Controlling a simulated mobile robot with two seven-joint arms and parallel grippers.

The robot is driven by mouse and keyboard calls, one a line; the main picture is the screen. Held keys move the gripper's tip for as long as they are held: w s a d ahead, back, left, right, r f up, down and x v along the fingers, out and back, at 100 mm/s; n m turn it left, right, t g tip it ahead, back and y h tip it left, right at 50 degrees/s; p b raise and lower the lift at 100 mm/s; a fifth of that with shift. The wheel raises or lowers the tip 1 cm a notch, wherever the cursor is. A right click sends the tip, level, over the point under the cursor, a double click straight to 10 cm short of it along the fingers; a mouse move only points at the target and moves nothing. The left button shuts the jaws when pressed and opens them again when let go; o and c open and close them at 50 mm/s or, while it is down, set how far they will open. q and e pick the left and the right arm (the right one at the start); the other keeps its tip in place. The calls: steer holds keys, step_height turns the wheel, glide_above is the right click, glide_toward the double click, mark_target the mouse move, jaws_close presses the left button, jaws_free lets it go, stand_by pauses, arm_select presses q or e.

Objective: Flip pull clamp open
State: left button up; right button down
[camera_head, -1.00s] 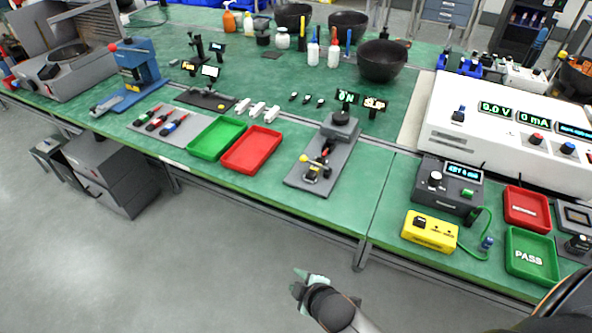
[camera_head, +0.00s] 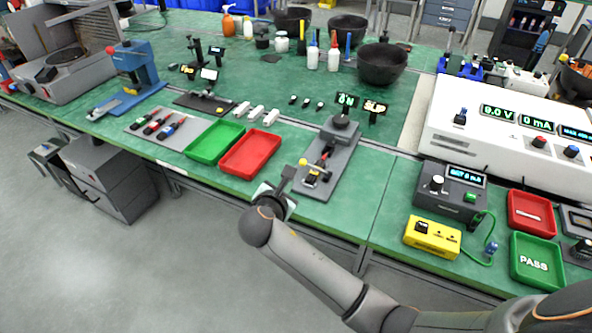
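The pull clamp (camera_head: 313,175) sits at the front end of a grey fixture plate (camera_head: 345,165) on the green bench. It has a black body and a yellow ball knob (camera_head: 303,162). A dark round part stands at the plate's back end. My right gripper (camera_head: 285,178) is at the bench's front edge, just left of the clamp and close to the yellow knob. Its fingers are small and partly hidden by my wrist, so I cannot tell their opening or whether they touch the knob. My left gripper is not in view.
A red tray (camera_head: 250,166) and a green tray (camera_head: 197,155) lie left of the fixture. A yellow box (camera_head: 433,236) and a dark meter unit (camera_head: 449,206) stand to the right. Bare green bench lies between the fixture and the yellow box.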

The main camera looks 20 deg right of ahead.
mark_target(296, 179)
steer(key=shift+w+f, duration=0.1)
steer(key=shift+f, duration=0.05)
steer(key=shift+w+d+f, duration=0.15)
steer(key=shift+w+d, duration=0.05)
steer(key=shift+d, duration=0.05)
steer(key=b+x, duration=0.1)
steer(key=x, duration=0.8)
steer(key=shift+b, duration=0.3)
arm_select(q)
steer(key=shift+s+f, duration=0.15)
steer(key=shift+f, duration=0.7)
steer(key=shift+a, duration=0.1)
arm_select(e)
steer(key=shift+w, duration=0.1)
steer(key=shift+r, duration=0.2)
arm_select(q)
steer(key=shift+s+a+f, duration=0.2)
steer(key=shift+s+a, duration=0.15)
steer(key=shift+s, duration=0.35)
arm_select(e)
steer(key=shift+d+m, duration=0.1)
steer(key=shift+m, duration=0.2)
